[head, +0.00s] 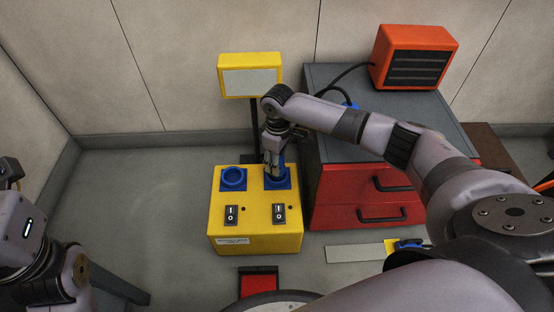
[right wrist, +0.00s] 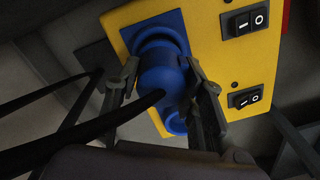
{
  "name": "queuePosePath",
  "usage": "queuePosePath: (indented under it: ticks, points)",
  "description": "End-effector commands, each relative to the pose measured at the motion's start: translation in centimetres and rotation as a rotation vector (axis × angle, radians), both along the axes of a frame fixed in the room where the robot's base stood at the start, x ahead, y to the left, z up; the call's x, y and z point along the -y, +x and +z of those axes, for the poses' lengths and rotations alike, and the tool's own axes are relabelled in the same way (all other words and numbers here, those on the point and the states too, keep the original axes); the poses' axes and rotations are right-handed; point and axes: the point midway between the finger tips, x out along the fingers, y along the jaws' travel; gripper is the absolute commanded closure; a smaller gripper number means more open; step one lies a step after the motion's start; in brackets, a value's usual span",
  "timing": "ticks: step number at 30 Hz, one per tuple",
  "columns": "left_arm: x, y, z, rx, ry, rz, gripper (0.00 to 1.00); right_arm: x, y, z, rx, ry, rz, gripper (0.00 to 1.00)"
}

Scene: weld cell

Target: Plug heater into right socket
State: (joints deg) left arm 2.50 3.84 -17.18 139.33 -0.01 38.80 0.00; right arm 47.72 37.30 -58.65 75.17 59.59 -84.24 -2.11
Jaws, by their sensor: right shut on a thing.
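The heater (head: 413,57) is an orange box with a dark grille, standing on the grey cabinet. A black cable runs from it and passes behind my right arm. My right gripper (head: 273,168) points down at the right socket (head: 278,183), a blue ring on the yellow socket box (head: 228,240). In the right wrist view it is shut on a blue plug (right wrist: 160,75), which overlaps the right socket's rim (right wrist: 158,37). How deep the plug sits is hidden. The left socket (head: 233,178) looks empty. My left arm shows at the left edge, its fingers out of sight.
The cabinet with red drawers (head: 345,195) stands close to the right of the box. A blue piece (head: 348,104) lies on it, partly behind my arm. A yellow lamp-like panel (head: 249,77) rises behind the box. The floor left of the box is clear.

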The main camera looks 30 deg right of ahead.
Motion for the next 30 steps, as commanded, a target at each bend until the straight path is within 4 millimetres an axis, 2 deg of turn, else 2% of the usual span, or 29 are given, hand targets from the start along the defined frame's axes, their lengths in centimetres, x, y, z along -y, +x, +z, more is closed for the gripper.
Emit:
queuePosePath:
  ticks: [15, 16, 19, 27, 30]
  points:
    - [-0.13, -0.41, 0.3, 0.011, -0.006, -0.001, 0.6, -0.02, 0.03, -1.03, 0.0, 0.001, -0.001, 0.98]
    - [-0.13, -0.4, 0.35, 0.012, -0.007, -0.001, 0.6, -0.02, 0.05, -0.99, 0.001, 0.001, -0.001, 0.62]
    - [-0.14, -0.38, 0.39, 0.012, -0.008, -0.001, 0.6, -0.01, 0.04, -0.99, 0.001, 0.001, -0.001, 0.55]
    - [-0.09, -0.2, 0.36, 0.009, -0.008, -0.001, 0.6, 0.01, -0.02, -1.01, -0.001, -0.001, 0.0, 0.55]
    - [-0.11, -0.21, 0.86, 0.011, -0.009, -0.001, 0.6, 0.01, 0.0, -0.4, -0.001, -0.001, -0.001, 0.55]
